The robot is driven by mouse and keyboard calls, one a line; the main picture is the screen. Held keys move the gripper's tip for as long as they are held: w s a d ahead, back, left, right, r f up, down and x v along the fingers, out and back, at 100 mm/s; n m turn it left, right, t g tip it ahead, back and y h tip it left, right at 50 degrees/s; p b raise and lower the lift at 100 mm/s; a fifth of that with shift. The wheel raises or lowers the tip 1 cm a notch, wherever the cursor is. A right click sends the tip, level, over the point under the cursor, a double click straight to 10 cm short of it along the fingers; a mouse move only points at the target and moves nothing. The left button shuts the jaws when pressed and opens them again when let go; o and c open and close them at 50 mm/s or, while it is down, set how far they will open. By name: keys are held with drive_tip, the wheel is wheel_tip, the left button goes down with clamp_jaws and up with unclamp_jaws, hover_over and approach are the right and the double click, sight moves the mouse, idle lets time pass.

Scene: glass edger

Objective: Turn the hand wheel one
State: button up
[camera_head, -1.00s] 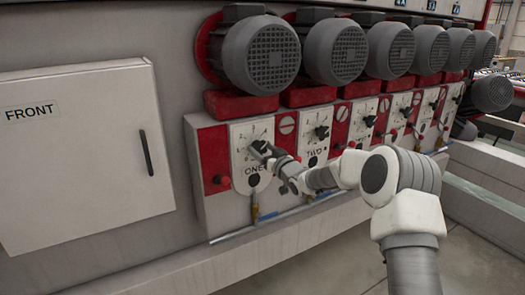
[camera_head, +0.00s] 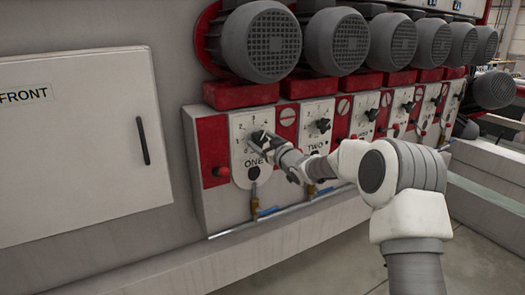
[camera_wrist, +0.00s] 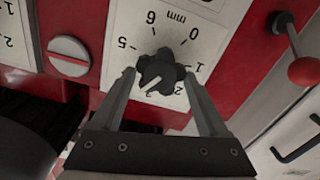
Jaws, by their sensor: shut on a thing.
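Hand wheel one is a small black lobed knob (camera_wrist: 160,70) on a white dial plate (camera_wrist: 159,30) marked in mm. The plate is labelled ONE in the head view (camera_head: 254,178). My gripper (camera_wrist: 159,75) has one finger on each side of the knob and is shut on it. A pale mark shows on the knob's face. In the head view my gripper (camera_head: 263,143) covers much of the wheel, and my arm reaches in from the right.
A red-knobbed lever (camera_wrist: 304,71) and a slotted round screw (camera_wrist: 68,55) sit beside the dial in the wrist view. Plate two (camera_head: 316,118) with its own black knob is to the right. Grey motors (camera_head: 262,42) overhang the panel. A cabinet door (camera_head: 85,140) is at left.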

drive_tip(key=n+b, duration=0.4)
drive_tip(key=shift+f, duration=0.3)
drive_tip(key=n+b, duration=0.4)
drive_tip(key=shift+s+a, duration=0.1)
drive_tip(key=n+b, duration=0.3)
drive_tip(key=n, duration=0.1)
drive_tip(key=shift+n, duration=0.4)
drive_tip(key=shift+n+b, duration=1.25)
drive_tip(key=shift+n, duration=0.35)
drive_tip(key=o, duration=1.2)
drive_tip(key=shift+o, duration=0.2)
drive_tip(key=shift+r, duration=0.1)
